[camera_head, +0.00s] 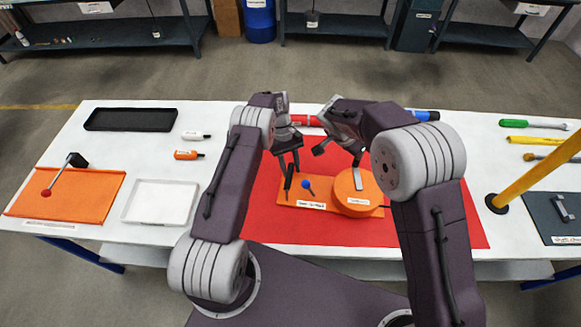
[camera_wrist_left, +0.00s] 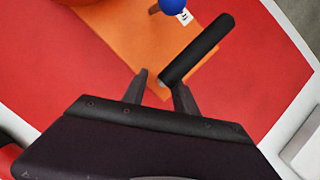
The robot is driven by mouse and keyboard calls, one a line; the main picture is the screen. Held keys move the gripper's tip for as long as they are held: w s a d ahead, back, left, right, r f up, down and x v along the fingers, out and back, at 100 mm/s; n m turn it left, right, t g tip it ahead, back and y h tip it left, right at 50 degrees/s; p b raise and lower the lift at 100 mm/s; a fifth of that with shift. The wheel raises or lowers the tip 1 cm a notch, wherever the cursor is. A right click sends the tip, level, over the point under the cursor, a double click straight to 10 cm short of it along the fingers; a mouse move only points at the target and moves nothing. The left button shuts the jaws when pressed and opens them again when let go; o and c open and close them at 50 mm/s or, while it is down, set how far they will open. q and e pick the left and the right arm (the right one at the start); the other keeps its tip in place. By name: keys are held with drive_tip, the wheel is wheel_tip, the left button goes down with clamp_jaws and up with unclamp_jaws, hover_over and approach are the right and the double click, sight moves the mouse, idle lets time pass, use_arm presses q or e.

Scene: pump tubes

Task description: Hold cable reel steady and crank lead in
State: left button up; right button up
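An orange base plate (camera_head: 315,206) lies on the red mat (camera_head: 272,228). It carries a round orange drum, seemingly the cable reel (camera_head: 345,201), with a light grey bar on top. A blue ball knob (camera_head: 306,184) stands left of the drum; it also shows in the left wrist view (camera_wrist_left: 172,6). A black upright handle (camera_head: 288,180) stands at the plate's left end. My left gripper (camera_head: 288,162) is open just above it. In the left wrist view the handle (camera_wrist_left: 196,50) appears between the spread fingertips, nearer the right one. My right gripper (camera_head: 340,158) is open and empty above the drum.
A yellow pole (camera_head: 535,165) rises at the right, near a dark board (camera_head: 560,232). At the left are an orange board (camera_head: 95,205) with a red-knobbed lever, a white tray (camera_head: 127,207) and a black tray (camera_head: 98,121). Red and blue items lie behind my arms.

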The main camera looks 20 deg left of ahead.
use_arm(q)
clamp_jaws()
idle(1.4)
